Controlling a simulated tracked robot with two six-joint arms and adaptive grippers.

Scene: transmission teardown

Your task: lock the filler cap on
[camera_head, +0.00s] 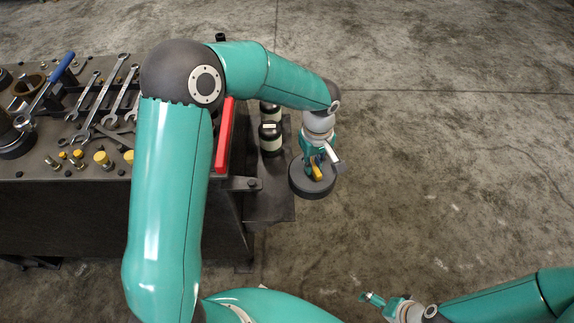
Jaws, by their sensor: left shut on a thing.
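My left gripper (316,168) points down over a dark round body (299,183) to the right of the bench. It is shut on a small yellow piece, apparently the filler cap (318,173), at the top of that round body. The fingers and wrist hide part of the yellow piece, so its seating and any locking marks cannot be made out. My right gripper (372,299) is low in the picture, right of centre, away from the round body. It holds nothing that I can see, and its finger gap is too small to judge.
A dark workbench (50,190) at the left carries several wrenches (104,95), yellow-topped fittings (101,157) and bolts. Black bottles with pale bands (271,144) stand between a red bar (224,138) and the round body. The concrete floor at right is clear.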

